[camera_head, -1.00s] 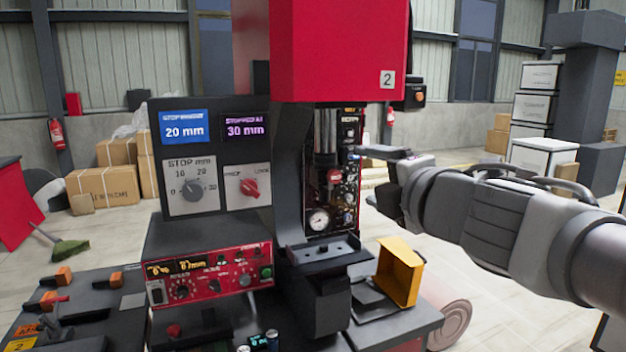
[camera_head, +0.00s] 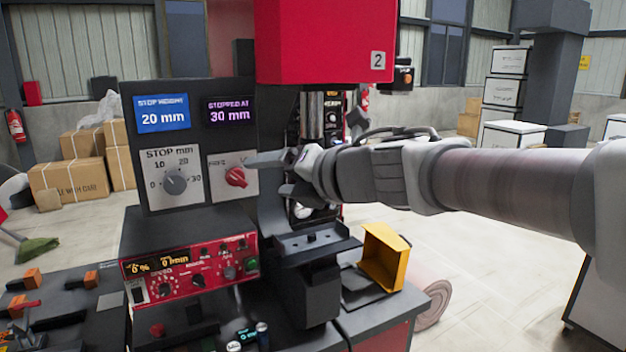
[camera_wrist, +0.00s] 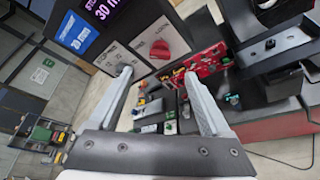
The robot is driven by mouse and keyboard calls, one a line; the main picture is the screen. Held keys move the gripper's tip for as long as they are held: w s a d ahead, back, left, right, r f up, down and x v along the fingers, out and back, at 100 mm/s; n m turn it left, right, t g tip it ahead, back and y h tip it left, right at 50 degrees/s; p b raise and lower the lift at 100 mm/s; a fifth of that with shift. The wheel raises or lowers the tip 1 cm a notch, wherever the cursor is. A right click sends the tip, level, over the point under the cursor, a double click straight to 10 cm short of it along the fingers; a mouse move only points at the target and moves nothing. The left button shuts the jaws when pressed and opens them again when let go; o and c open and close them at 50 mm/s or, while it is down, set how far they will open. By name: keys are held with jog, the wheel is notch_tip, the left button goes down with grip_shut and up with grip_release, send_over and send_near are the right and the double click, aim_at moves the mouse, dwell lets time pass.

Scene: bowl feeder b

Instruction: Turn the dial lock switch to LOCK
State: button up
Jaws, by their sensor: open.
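The dial lock switch is a red knob (camera_head: 236,177) on a light square plate, right of the grey STOP mm dial (camera_head: 174,180) on the dark upright panel. In the head view its pointer tilts; the lettering on its plate is partly covered. My gripper (camera_head: 262,176) reaches in from the right, close to the right edge of the plate. In the wrist view the red knob (camera_wrist: 160,49) lies ahead, beyond and between the two spread fingers (camera_wrist: 170,72). The fingers are apart and empty, and do not appear to touch the knob.
Two displays, 20 mm (camera_head: 163,114) and 30 mm (camera_head: 231,112), sit above the dials. A red control box (camera_head: 190,270) juts out below. The red press head (camera_head: 325,42) overhangs, and a yellow bin (camera_head: 383,257) stands at the lower right.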

aim_at(241, 179)
jog(key=b+x, duration=0.1)
jog(key=x, duration=0.9)
jog(key=shift+w+a, duration=0.1)
grip_shut()
